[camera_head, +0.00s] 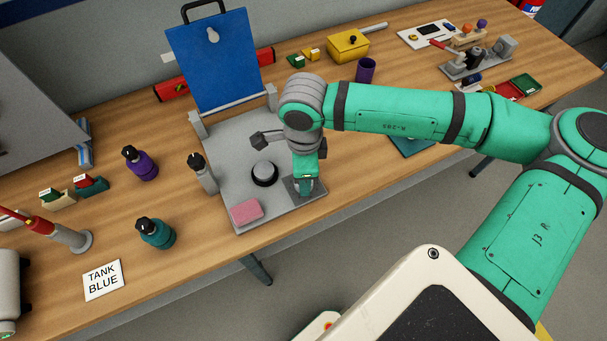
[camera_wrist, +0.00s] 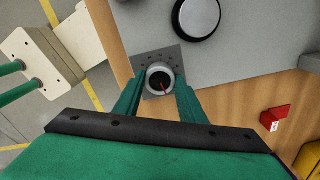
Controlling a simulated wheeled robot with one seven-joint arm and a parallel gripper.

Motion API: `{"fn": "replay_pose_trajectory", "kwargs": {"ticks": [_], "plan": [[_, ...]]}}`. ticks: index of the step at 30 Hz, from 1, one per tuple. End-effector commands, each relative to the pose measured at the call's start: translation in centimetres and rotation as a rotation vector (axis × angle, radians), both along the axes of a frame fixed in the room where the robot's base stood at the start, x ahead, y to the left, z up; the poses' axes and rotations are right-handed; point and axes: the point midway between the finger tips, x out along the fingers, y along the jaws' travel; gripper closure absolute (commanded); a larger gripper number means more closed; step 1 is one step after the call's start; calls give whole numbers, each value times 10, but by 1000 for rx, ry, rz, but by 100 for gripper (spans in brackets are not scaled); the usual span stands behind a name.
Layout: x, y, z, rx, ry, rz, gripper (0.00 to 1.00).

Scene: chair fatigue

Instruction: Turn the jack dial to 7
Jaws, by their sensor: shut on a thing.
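The jack dial (camera_wrist: 158,78) is a small round silver knob with a dark face and a red pointer line. It sits on a dark grey plate (camera_wrist: 148,60) with small marks I cannot read, at the edge of the grey jack base (camera_head: 233,152). In the wrist view my gripper (camera_wrist: 158,92) has its two green fingers on either side of the dial, shut on it. In the head view my gripper (camera_head: 305,187) points down at the base's front right corner and hides the dial. I cannot tell which number the pointer is at.
On the base are a black-ringed round pad (camera_head: 264,172), a pink block (camera_head: 246,210) and an upright blue board (camera_head: 213,58). Bottles, including a teal one (camera_head: 155,233), and a "TANK BLUE" sign (camera_head: 102,280) stand left. A purple cup (camera_head: 366,70) is behind my arm.

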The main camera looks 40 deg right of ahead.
Motion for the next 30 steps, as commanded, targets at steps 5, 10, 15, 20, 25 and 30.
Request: {"fn": "replay_pose_trajectory", "kwargs": {"ticks": [5, 10, 15, 20, 25, 30], "plan": [[-1, -1, 0, -1, 3, 43, 86], [-1, -1, 0, -1, 2, 60, 86], [0, -1, 0, -1, 1, 61, 86], [0, -1, 0, 0, -1, 60, 86], [0, -1, 0, 0, -1, 61, 45], [0, -1, 0, 0, -1, 58, 45]]}}
